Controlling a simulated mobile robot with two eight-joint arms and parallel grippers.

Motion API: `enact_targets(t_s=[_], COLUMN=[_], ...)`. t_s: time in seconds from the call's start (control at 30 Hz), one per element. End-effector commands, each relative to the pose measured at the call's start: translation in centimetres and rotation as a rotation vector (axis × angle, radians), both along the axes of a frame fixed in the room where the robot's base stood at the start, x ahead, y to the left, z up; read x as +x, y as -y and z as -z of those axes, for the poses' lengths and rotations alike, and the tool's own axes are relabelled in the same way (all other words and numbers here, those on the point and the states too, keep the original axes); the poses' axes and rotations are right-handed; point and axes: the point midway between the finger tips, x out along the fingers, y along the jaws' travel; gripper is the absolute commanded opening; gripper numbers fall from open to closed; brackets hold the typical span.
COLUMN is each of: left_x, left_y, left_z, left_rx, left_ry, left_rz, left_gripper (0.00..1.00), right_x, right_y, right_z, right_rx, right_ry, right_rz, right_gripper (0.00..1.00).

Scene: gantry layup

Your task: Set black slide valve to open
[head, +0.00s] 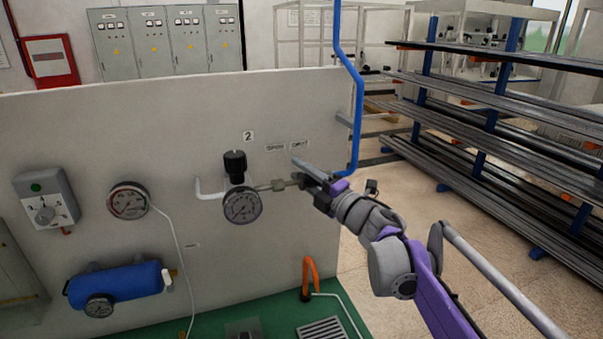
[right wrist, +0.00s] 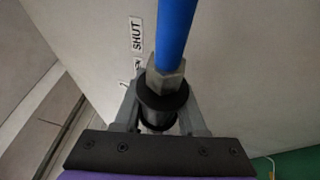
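The black slide valve shows in the right wrist view as a black flanged sleeve (right wrist: 162,95) below a hex fitting (right wrist: 166,76) on the blue pipe. My right gripper (right wrist: 162,118) has one grey finger on each side of the sleeve. I cannot tell whether the fingers press on it or stand slightly apart. In the head view my right gripper (head: 302,172) is at the right end of the short metal pipe and hides most of the valve. The OPEN label (head: 275,147) and SHUT label (head: 299,145) are on the panel above. My left gripper is not in view.
The grey panel (head: 120,220) carries a black-knob regulator (head: 235,165) with a gauge (head: 242,205) left of the valve. The blue pipe (head: 357,110) rises at the panel's right edge. An orange hose (head: 311,274) stands below. Metal racks (head: 470,130) fill the right.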

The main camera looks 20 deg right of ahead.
Motion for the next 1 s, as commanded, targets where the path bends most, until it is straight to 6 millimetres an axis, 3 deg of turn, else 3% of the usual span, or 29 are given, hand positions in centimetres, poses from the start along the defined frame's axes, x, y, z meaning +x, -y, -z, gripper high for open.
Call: enact_targets(t_s=[0.03, 0.2, 1.0], left_x=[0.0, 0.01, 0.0], left_y=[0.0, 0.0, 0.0], left_z=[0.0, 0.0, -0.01], left_rx=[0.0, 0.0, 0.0], left_ry=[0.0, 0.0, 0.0], left_rz=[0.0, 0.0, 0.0], left_gripper=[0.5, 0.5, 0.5], right_x=[-0.01, -0.01, 0.0], right_y=[0.0, 0.01, 0.02], right_z=[-0.01, -0.01, -0.04], right_rx=[0.0, 0.0, 0.0], right_ry=[0.0, 0.0, 0.0], right_rz=[0.0, 0.0, 0.0], right_gripper=[0.26, 0.0, 0.0])
